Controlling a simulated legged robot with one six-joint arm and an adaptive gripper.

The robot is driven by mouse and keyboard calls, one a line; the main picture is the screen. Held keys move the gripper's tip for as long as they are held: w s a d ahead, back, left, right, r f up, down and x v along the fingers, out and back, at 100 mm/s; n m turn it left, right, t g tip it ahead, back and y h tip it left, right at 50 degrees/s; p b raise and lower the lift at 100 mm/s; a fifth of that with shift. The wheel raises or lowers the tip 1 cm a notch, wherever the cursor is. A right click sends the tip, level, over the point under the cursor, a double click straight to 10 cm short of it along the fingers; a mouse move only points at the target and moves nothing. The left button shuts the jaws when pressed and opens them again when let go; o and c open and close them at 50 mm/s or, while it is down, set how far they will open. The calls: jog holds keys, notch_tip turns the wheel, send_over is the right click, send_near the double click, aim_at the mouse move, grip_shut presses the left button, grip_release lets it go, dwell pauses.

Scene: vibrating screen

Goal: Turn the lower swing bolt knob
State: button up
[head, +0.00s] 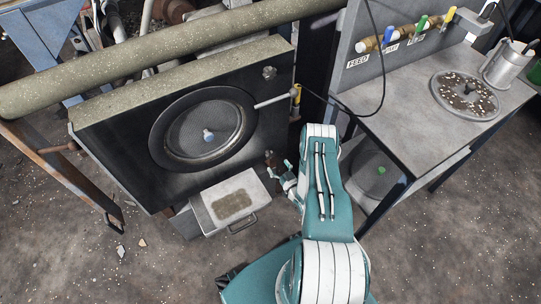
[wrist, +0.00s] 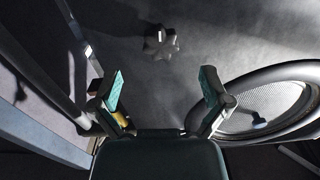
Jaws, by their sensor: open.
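The screen's dark front panel (head: 180,165) has a round mesh window (head: 207,130). A dark knob, the lower one (head: 271,157), sits at the panel's lower right, close to my gripper (head: 280,168). In the wrist view a lobed dark knob (wrist: 160,43) stands on the grey panel, centred between and beyond the teal fingertips of my open gripper (wrist: 162,78). Nothing is between the fingers, and they appear apart from the knob. Another knob, the upper one (head: 269,72), is at the panel's upper right.
A lever handle (head: 276,99) sticks out right of the window. A tray with grain (head: 232,203) sits below the panel. A metal workbench (head: 400,110) with valves and a sieve pan (head: 466,95) stands to the right. A metal frame (wrist: 45,110) borders the wrist view's left side.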

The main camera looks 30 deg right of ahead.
aim_at(271, 156)
jog(key=w, duration=0.5)
jog(key=shift+w, duration=0.35)
jog(key=c, duration=1.2)
